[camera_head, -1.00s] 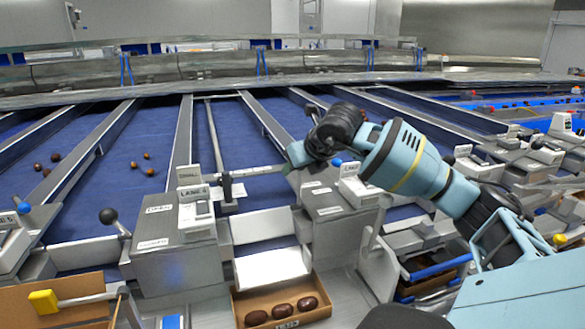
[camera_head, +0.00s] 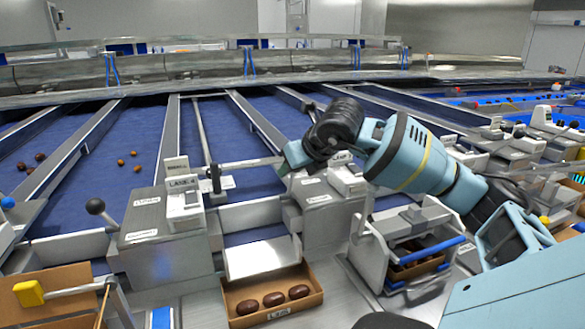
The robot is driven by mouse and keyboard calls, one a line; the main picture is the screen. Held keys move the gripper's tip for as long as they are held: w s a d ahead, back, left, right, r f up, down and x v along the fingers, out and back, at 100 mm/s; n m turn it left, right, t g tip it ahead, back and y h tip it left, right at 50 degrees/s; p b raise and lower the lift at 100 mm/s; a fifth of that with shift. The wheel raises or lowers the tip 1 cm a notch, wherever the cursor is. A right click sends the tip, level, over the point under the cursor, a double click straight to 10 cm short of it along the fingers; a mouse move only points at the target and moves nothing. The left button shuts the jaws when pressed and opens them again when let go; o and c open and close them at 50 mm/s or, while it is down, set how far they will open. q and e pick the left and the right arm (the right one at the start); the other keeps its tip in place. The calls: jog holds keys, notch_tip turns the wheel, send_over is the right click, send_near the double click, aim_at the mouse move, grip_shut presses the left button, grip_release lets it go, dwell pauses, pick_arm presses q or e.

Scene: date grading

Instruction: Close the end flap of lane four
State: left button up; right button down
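The lane four unit (camera_head: 183,190), a grey box with a "LANE 4" label, stands left of centre. Right of it a pale sloped plate (camera_head: 262,257), apparently the lane's end flap, hangs down toward a carton of dates. A lever with a black ball knob (camera_head: 96,206) rises at the unit's left side. My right arm comes in from the right, and its end (camera_head: 296,155) is above the neighbouring grey box, near the end of a metal rod (camera_head: 250,163). Its fingertips cannot be made out. My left gripper is not in view.
The cardboard carton (camera_head: 230,303) below the plate holds three dark dates (camera_head: 273,299). Another carton in a white frame (camera_head: 362,262) stands at right. Blue lane beds (camera_head: 145,125) with a few dates lie behind.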

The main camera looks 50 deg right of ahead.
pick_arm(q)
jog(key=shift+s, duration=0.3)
pick_arm(e)
jog(key=shift+a+r, duration=0.1)
dwell(0.7)
jog(key=c, duration=1.4)
grip_release()
jog(key=o, duration=0.3)
jog(key=shift+s+a, duration=0.1)
jog(key=shift+o, duration=0.2)
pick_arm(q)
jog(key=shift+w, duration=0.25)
pick_arm(e)
jog(key=shift+s+r, duration=0.15)
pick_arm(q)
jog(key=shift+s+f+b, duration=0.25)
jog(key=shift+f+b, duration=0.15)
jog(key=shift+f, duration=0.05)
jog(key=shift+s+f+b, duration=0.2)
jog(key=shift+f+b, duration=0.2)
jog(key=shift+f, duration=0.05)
pick_arm(e)
jog(key=v, duration=0.7)
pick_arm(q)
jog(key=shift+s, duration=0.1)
pick_arm(e)
jog(key=shift+s+r, duration=0.1)
jog(key=shift+s, duration=0.05)
